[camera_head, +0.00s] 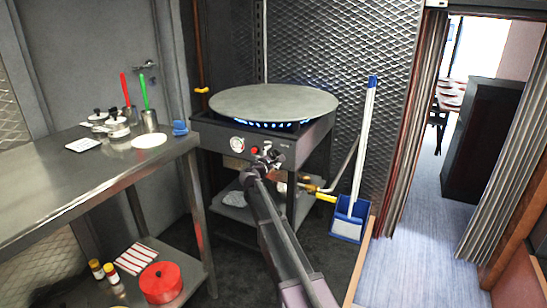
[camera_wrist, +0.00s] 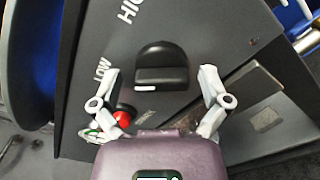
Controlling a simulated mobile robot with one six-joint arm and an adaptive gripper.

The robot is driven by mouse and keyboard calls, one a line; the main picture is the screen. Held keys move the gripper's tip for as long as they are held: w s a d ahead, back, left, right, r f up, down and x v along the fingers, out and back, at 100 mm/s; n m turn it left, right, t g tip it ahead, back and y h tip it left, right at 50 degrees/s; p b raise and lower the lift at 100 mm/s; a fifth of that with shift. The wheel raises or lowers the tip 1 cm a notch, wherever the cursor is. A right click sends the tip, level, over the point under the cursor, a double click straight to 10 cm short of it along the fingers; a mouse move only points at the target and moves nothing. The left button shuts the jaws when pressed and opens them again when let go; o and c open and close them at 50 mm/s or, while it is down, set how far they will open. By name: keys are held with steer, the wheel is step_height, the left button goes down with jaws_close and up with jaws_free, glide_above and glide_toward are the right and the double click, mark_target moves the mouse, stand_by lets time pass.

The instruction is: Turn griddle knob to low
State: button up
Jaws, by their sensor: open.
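The griddle (camera_head: 275,102) is a large round plate on a dark box stand, with blue flames under it. In the wrist view its black knob (camera_wrist: 161,65) sits on the dark front panel, its grip bar lying roughly level across the picture. A white mark is at the bar's left end, on the LOW side. The LOW label (camera_wrist: 103,68) is left of the knob and the HIGH label (camera_wrist: 130,10) is up and left. My gripper (camera_wrist: 160,72) is open, one finger either side of the knob, with visible gaps. In the head view my gripper (camera_head: 268,158) hides the knob.
A red button (camera_wrist: 122,118) is close to the left finger. A white gauge (camera_head: 237,143) is on the panel's left. A steel counter (camera_head: 100,175) stands left; a broom and blue dustpan (camera_head: 350,220) stand right. Open floor lies farther right.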

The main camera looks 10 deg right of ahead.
steer(key=shift+s, duration=0.2)
steer(key=v, duration=1.1)
steer(key=shift+s+a, duration=0.25)
steer(key=s+d+f+m+g+y, duration=0.1)
steer(key=s+d+f+m+g, duration=0.4)
steer(key=s, duration=0.3)
steer(key=s+d+f+m+g+y, duration=0.1)
steer(key=s+d+f+m+g, duration=0.3)
steer(key=s+d+f+m, duration=0.4)
steer(key=s+a+f+m+g+y, duration=0.2)
steer(key=s+a+m+g+y, duration=0.15)
steer(key=s, duration=0.65)
steer(key=s+a+f+m+g+y, duration=0.25)
steer(key=s+y, duration=0.25)
steer(key=s, duration=0.5)
step_height(320, 180, up, 34)
steer(key=n+p, duration=0.1)
steer(key=p, duration=3.3)
steer(key=shift+f+p, duration=0.25)
steer(key=shift+p, duration=0.1)
